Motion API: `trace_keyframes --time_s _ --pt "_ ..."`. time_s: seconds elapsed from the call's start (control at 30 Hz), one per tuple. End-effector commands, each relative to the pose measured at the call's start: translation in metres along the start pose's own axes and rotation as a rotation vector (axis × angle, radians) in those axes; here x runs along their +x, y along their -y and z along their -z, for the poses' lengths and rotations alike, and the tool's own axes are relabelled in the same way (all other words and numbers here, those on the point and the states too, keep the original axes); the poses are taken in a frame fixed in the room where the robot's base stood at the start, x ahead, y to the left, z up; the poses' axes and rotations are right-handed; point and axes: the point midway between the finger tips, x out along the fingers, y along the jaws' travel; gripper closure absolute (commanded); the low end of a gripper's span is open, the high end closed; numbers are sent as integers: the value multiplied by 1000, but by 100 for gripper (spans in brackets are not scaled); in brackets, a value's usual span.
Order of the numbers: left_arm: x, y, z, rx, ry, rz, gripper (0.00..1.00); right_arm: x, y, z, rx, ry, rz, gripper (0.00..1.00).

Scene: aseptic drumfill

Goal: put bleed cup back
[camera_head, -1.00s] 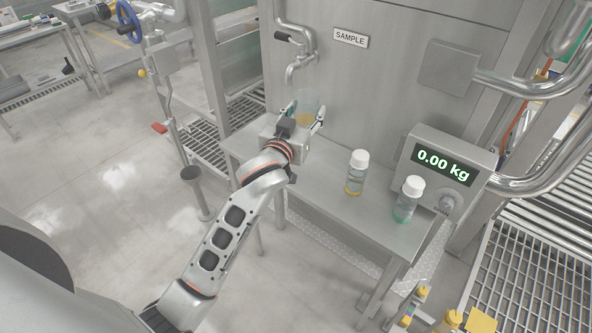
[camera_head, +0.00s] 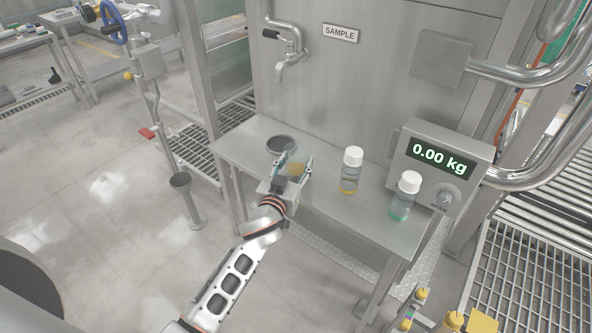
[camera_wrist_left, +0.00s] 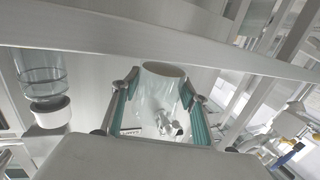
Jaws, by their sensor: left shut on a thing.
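The cup also shows between the green-padded fingers in the left wrist view (camera_wrist_left: 162,90), where the picture appears upside down. I cannot tell whether the cup touches the tabletop. My right gripper is not in view.
A dark round recess or dish (camera_head: 281,145) lies behind the cup, below the sample tap (camera_head: 283,62). Two white-capped bottles, amber (camera_head: 349,177) and green (camera_head: 401,202), stand right of the gripper. The scale display (camera_head: 443,160) reads 0.00 kg.

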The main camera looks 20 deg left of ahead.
Motion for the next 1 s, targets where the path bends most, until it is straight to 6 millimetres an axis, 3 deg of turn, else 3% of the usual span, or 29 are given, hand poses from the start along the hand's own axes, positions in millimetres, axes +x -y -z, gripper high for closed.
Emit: trace_keyframes --time_s 0.03,0.1,0.57,0.6,0.63,1.0 --pt "0 0 -12 0 3 1 82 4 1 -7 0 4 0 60" --pt "1 -1 -17 0 2 -1 82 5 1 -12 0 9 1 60" --pt "1 0 -22 0 1 0 82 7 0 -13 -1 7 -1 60" --pt "1 0 -22 0 1 0 49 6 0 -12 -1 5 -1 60" --pt "1 0 -22 0 1 0 41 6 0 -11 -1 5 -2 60" --pt "1 0 -20 1 1 -1 40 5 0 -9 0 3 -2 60"
